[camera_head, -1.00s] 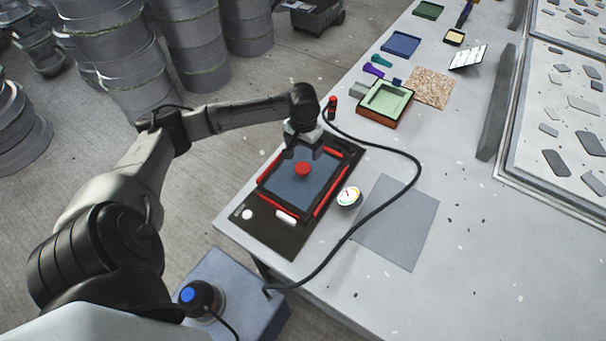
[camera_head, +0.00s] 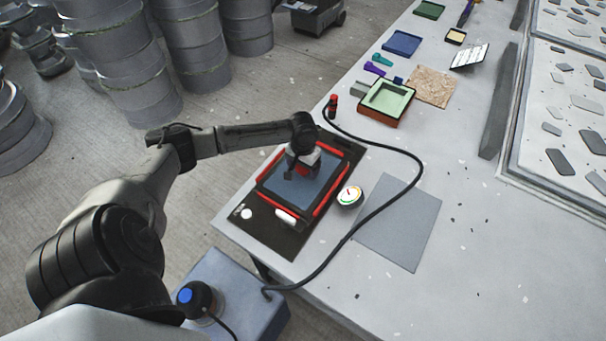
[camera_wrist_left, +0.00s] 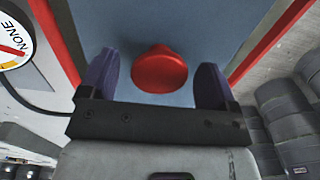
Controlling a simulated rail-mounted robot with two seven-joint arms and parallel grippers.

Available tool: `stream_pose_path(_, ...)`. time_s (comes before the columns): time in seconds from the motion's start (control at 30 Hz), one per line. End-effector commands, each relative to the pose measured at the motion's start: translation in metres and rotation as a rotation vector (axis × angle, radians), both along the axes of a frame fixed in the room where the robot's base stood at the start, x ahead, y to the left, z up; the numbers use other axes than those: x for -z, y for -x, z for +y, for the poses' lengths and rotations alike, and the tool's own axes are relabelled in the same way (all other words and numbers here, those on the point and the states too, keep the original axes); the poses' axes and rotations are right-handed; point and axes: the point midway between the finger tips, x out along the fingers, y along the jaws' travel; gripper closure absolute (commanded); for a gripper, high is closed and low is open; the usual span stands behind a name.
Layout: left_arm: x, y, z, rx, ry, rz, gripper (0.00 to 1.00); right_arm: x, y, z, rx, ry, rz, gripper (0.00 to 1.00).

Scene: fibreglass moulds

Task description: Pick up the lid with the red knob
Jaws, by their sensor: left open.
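The lid (camera_head: 283,190) is a flat blue-grey panel with red strips along its edges, lying on a black base plate at the table's near left corner. In the left wrist view the lid (camera_wrist_left: 215,25) fills the top. Its red knob (camera_wrist_left: 159,70) sits between the two purple fingers of my left gripper (camera_wrist_left: 156,84), which is open, with a gap on each side. In the head view my left gripper (camera_head: 299,172) is over the lid's middle and hides most of the knob. My right gripper is not in view.
A round gauge (camera_head: 349,196) stands right of the lid; a black hose (camera_head: 415,160) curves across the table. A grey sheet (camera_head: 400,222) lies to the right. A green-lined tray (camera_head: 386,101) is farther back. The table's near right is clear.

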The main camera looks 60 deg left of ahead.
Motion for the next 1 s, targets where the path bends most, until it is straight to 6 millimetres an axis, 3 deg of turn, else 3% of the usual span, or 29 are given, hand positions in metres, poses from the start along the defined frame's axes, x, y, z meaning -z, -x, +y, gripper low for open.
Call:
stream_pose_path(0.1,0.0136,0.0003,-0.0006,0.000,0.001,0.000,0.17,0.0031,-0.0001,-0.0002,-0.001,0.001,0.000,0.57)
stream_pose_path(0.37,0.0146,0.0002,-0.0003,0.001,0.000,-0.001,0.19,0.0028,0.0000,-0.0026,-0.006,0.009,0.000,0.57)
stream_pose_path(1.0,0.0142,0.0001,0.0000,0.001,0.000,-0.001,0.80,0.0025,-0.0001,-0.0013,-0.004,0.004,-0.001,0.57)
